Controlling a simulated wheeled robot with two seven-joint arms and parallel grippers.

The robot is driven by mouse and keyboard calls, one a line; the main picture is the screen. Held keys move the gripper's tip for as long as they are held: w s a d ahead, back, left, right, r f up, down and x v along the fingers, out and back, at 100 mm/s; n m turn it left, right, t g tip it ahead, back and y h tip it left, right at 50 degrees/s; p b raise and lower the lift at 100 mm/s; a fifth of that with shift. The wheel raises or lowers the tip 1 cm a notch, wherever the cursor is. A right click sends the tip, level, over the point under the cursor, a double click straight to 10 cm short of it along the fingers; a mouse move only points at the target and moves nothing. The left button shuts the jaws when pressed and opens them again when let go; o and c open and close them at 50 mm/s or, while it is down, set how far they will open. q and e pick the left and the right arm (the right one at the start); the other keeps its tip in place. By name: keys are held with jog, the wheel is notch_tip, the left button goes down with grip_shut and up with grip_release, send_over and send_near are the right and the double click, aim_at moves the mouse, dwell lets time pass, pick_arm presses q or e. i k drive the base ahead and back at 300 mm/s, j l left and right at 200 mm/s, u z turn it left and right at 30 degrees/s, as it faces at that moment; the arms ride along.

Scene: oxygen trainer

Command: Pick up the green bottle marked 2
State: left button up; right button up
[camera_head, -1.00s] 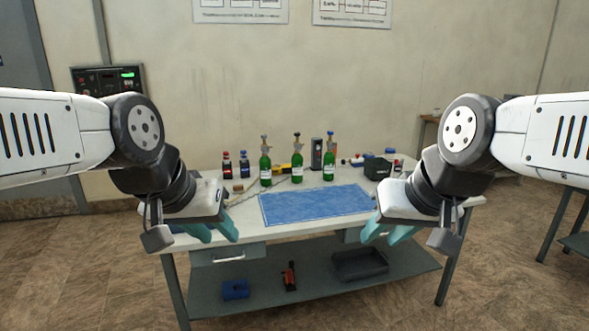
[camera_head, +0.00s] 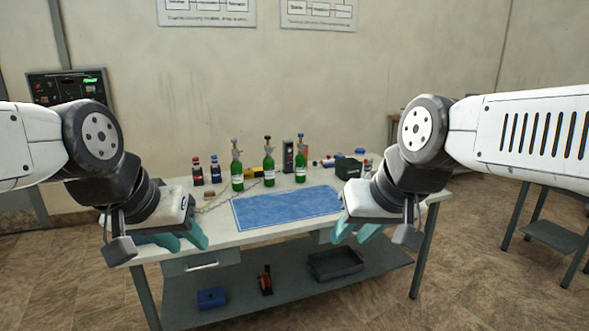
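Three green bottles with valves stand upright in a row at the back of the workbench: a left one (camera_head: 237,178), a middle one (camera_head: 269,172) and a right one (camera_head: 300,168). Each has a pale label, but the marks are too small to read, so I cannot tell which is 2. My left gripper (camera_head: 182,239) is at the bench's front left, its teal fingers apart and empty. My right gripper (camera_head: 357,232) is near the bench's front right, its teal fingers also apart and empty. Both are well short of the bottles.
A blue mat (camera_head: 285,208) lies on the workbench (camera_head: 222,238) in front of the bottles. Two small dark bottles (camera_head: 206,172) stand left of them. A black device (camera_head: 288,156) stands behind, and a dark bin (camera_head: 348,168) is to the right. The lower shelf holds a tray (camera_head: 336,264).

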aim_at(237, 171)
jog(key=i+u, duration=0.2)
jog(key=u, duration=0.25)
jog(key=i+l+u, duration=0.1)
jog(key=u, duration=0.4)
jog(key=i+l+u, duration=0.2)
jog(key=i+l, duration=0.5)
jog(key=i+l+u, duration=0.2)
jog(key=i+l, duration=0.4)
jog(key=l, duration=0.15)
